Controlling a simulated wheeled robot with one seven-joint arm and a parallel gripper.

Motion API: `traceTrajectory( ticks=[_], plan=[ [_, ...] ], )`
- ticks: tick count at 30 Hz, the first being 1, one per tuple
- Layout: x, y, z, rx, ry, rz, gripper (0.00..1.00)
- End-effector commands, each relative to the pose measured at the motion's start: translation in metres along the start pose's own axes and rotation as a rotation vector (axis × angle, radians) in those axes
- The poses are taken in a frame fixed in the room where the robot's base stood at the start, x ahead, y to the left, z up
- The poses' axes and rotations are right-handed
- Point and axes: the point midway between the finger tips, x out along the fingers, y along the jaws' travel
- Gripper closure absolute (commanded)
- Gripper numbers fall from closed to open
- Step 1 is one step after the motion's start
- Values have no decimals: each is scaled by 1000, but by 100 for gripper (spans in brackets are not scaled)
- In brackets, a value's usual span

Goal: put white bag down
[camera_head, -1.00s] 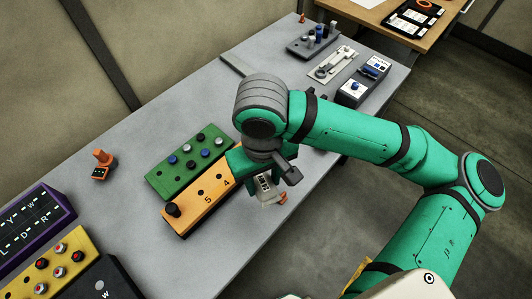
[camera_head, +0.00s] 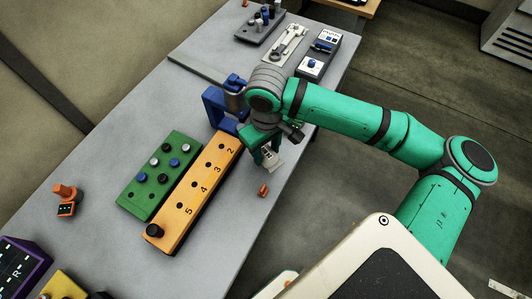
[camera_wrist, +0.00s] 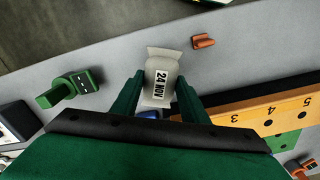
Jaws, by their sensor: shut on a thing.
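The white bag (camera_head: 271,160) is a small pale pouch with a "24 NOV" label; it also shows in the wrist view (camera_wrist: 161,66). My gripper (camera_head: 262,150) is shut on it. In the wrist view, the two green fingers of my gripper (camera_wrist: 158,98) stand on either side of the bag's lower part. The bag is over the grey table (camera_head: 225,245), beside the numbered end of the orange block (camera_head: 200,185). I cannot tell whether its bottom touches the table.
A small orange piece (camera_head: 263,190) lies near the bag, close to the table edge. A blue bracket (camera_head: 214,105) stands behind my gripper. A green block with knobs (camera_head: 150,190) lies beside the orange one. A green connector (camera_wrist: 68,88) is left of the bag in the wrist view.

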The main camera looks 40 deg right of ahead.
Motion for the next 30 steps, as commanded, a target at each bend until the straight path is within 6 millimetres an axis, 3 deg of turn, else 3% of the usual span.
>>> traceTrajectory(
  ticks=[9, 21, 22, 24, 30],
  plan=[
    [36, 9, 1, 9, -1, 0, 83],
    [41, 12, 2, 14, 0, 1, 83],
    [41, 12, 2, 14, 0, 1, 55],
    [41, 12, 3, 15, 0, 2, 41],
    [41, 12, 3, 15, 0, 1, 41]
  ],
)
